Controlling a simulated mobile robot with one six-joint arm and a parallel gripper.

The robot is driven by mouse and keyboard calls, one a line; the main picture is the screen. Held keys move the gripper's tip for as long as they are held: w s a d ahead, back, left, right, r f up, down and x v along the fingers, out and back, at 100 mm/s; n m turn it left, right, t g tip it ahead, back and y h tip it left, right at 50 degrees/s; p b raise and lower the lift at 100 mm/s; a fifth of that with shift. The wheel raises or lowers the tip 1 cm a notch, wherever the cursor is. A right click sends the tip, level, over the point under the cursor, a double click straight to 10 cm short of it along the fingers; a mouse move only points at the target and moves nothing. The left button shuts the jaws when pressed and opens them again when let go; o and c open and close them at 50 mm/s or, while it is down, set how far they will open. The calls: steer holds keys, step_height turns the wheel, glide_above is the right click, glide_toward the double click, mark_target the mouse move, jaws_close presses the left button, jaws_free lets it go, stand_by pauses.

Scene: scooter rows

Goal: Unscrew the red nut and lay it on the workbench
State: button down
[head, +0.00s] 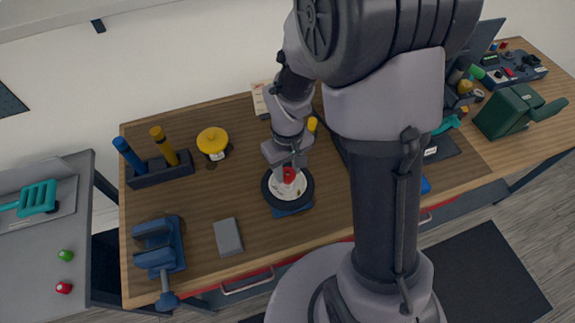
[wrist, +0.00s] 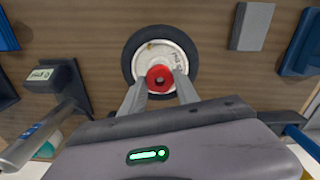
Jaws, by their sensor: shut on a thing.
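The red nut (head: 289,174) sits at the centre of a white-hubbed wheel with a black tyre (head: 268,195). In the wrist view the red nut (wrist: 160,78) lies between my two fingertips, over the wheel's white hub (wrist: 150,53). My gripper (head: 285,172) points down at the wheel and is shut on the nut; it also shows in the wrist view (wrist: 160,84). The wheel lies flat on a blue base (head: 291,211) on the wooden workbench (head: 190,210). I cannot tell how far the nut is threaded.
A grey block (head: 228,237) and a blue vise (head: 160,247) stand on the left front of the bench. A rack with blue and yellow handles (head: 160,168) and a yellow round object (head: 212,141) are behind. Bare bench lies between them and the wheel.

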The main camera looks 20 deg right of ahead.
mark_target(288, 175)
steer(key=n+p, duration=0.1)
steer(key=n, duration=0.5)
steer(key=shift+r+p, duration=0.15)
steer(key=shift+p, duration=0.15)
steer(key=n+p, duration=0.1)
steer(key=n, duration=0.4)
steer(key=shift+n, duration=0.3)
steer(key=shift+s, duration=0.1)
steer(key=c, duration=0.8)
jaws_free()
steer(key=shift+c, duration=0.2)
step_height(288, 175, up, 17)
steer(key=p, duration=0.5)
